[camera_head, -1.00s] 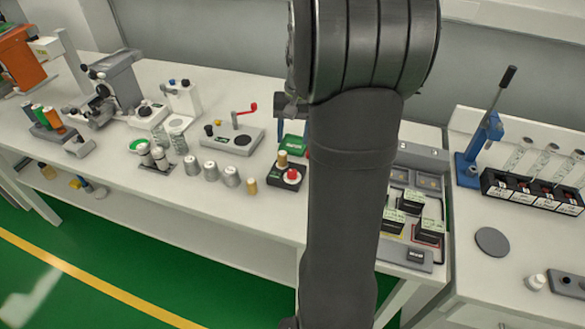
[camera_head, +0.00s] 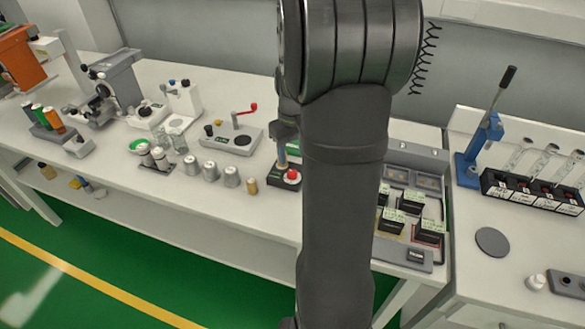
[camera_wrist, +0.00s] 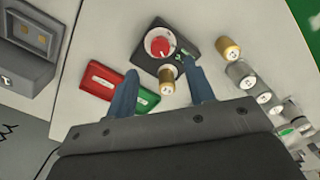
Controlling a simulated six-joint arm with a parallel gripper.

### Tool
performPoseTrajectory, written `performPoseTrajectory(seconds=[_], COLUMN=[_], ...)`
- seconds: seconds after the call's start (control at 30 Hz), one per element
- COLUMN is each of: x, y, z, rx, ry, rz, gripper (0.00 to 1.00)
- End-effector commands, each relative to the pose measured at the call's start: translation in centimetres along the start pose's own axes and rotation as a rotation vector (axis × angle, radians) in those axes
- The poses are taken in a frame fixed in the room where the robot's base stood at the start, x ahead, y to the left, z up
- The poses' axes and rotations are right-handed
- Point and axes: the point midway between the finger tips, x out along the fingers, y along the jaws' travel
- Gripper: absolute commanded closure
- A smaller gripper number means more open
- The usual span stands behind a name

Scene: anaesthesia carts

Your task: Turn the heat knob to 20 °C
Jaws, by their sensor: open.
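A red heat knob (camera_wrist: 160,45) with a pale ring around it sits on a small black box (camera_wrist: 143,57) in the wrist view. A small green label or display is beside the knob; I cannot read it. A brass-coloured cylinder (camera_wrist: 167,76) stands at the box's near edge. My gripper (camera_wrist: 159,69) is open, with its two blue fingers on either side of the cylinder; contact cannot be told.
A red block (camera_wrist: 100,79) and a green block (camera_wrist: 147,100) lie beside the black box. Another brass cylinder (camera_head: 252,186) and several grey spools (camera_head: 211,171) stand to its left. A grey tray unit (camera_head: 438,190) with black boxes is at right.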

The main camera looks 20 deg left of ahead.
Motion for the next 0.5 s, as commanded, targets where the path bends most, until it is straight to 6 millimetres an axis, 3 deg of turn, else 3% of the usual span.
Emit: performPoseTrajectory(seconds=[0.2,0.5], x=[4.3,6.7], y=[-0.1,0.0], z=[0.1,0.0], rx=[0.001,0.001], ry=[-0.004,0.000], rz=[-0.002,-0.001], gripper=[0.51,0.51])
